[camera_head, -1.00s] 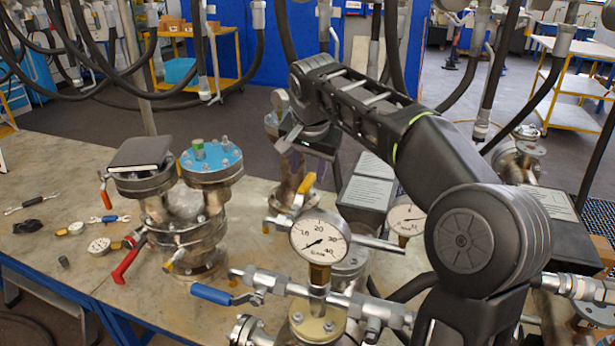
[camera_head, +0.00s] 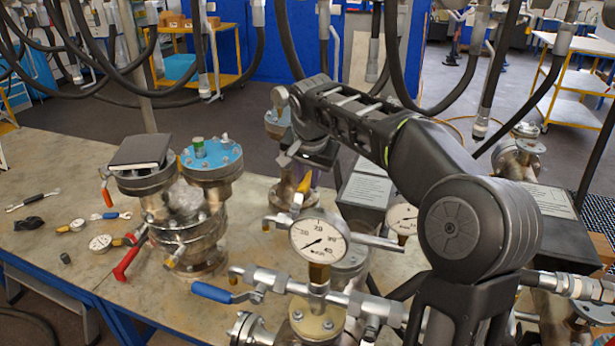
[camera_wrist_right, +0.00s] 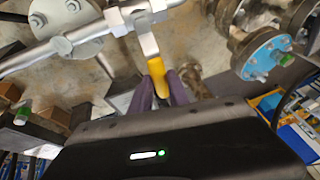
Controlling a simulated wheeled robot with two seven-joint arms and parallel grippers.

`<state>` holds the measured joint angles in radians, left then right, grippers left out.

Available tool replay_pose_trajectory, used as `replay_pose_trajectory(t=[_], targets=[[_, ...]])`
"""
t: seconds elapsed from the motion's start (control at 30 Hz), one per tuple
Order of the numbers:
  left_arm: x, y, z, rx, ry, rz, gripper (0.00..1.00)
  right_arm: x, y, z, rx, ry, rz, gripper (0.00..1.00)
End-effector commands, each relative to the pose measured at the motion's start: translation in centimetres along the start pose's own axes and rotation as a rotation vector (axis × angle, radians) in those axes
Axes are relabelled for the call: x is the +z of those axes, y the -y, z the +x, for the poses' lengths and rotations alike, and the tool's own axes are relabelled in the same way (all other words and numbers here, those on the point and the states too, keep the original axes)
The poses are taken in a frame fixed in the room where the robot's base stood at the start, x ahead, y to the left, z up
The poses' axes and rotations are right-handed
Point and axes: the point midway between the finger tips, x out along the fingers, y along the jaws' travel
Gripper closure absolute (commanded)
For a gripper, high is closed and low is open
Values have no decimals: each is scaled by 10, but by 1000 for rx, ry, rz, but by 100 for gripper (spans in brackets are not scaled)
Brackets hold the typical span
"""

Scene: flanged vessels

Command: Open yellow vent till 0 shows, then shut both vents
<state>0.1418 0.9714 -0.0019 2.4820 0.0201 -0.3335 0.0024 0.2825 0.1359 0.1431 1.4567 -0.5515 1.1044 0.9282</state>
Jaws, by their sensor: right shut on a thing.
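A yellow vent handle (camera_head: 304,184) stands tilted behind the front gauge, on the pipework. My right gripper (camera_head: 299,172) comes down on it from behind. In the right wrist view, the purple fingers (camera_wrist_right: 165,88) are shut around the yellow handle (camera_wrist_right: 158,76), one on each side. The front dial gauge (camera_head: 319,237) has its needle pointing to the lower left, near the low end; the exact reading is too small to tell. A blue lever (camera_head: 211,292) lies along the front pipe, untouched by a gripper. My left gripper is not in view.
A flanged vessel (camera_head: 188,232) with red levers stands at the left. A second gauge (camera_head: 403,219) is right of the first, close to my right arm. Loose wrenches and small gauges lie on the table (camera_head: 60,185). Black hoses hang above.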

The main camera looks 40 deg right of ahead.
Motion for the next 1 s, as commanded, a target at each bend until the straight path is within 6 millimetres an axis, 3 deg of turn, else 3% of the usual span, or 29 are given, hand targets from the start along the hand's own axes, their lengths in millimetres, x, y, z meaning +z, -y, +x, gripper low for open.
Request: replay_pose_trajectory(t=[0.13,1.0], targets=[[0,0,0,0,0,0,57,0,0,0,0,0,0,100],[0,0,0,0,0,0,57,0,0,0,0,-1,0,100]])
